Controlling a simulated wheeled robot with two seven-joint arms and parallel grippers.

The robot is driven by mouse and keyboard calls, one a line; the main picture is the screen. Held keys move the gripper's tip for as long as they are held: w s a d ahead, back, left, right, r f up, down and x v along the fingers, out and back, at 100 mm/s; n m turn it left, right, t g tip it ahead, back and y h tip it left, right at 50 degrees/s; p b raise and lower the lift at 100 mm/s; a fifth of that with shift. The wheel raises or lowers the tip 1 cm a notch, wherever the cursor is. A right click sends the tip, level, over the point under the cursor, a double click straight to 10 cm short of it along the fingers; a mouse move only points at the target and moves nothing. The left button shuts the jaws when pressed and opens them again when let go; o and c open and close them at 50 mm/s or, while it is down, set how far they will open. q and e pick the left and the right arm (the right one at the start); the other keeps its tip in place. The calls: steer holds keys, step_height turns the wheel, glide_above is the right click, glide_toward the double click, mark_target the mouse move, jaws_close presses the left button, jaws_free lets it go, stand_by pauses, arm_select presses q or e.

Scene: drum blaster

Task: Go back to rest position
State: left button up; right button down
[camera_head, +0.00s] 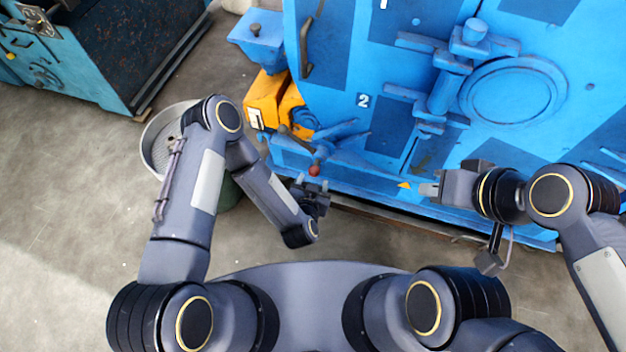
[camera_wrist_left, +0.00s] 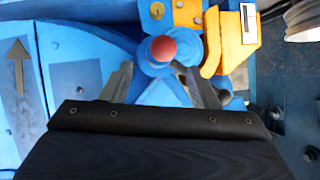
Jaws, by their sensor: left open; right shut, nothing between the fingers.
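My left gripper (camera_head: 312,186) is at the middle of the head view, just in front of a red ball knob (camera_head: 314,170) on the lower front of the blue machine (camera_head: 330,60). In the left wrist view the left gripper's fingers (camera_wrist_left: 163,85) are spread apart, with the red knob (camera_wrist_left: 163,48) showing beyond and between them. Whether they touch it I cannot tell. My right gripper (camera_head: 430,189) is shut and empty, at the right, close to the machine's lower edge.
A round metal drum (camera_head: 150,150) stands behind my left arm. A yellow part (camera_head: 265,98) juts from the machine's left side. A teal machine (camera_head: 95,75) stands at upper left. The grey floor (camera_head: 60,190) at left is clear.

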stand_by(0.3)
arm_select(q)
steer(key=w+a+r+n+g+h, duration=0.1)
steer(key=w+a+r, duration=0.3)
steer(key=r, duration=0.5)
steer(key=w+a+r+g+h, duration=0.1)
steer(key=w+a+r, duration=0.25)
steer(key=r, duration=0.45)
steer(key=s+a+r+n+g, duration=0.1)
steer(key=s+a+r, duration=0.25)
steer(key=r, duration=0.25)
steer(key=s+a+r, duration=0.2)
steer(key=a+r, duration=0.2)
steer(key=r, duration=0.2)
steer(key=s+a+r+n+g, duration=0.1)
steer(key=s+a+r, duration=0.15)
steer(key=s, duration=0.45)
steer(key=s+a+r+n+g, duration=0.1)
steer(key=s+a+r+n, duration=0.15)
steer(key=s, duration=0.55)
steer(key=s+a+r+n+g, duration=0.1)
steer(key=s+a+r, duration=0.15)
steer(key=s, duration=0.45)
step_height(320, 180, up, 13)
steer(key=p, duration=1.4)
steer(key=shift+y, duration=0.4)
steer(key=shift+s, duration=0.1)
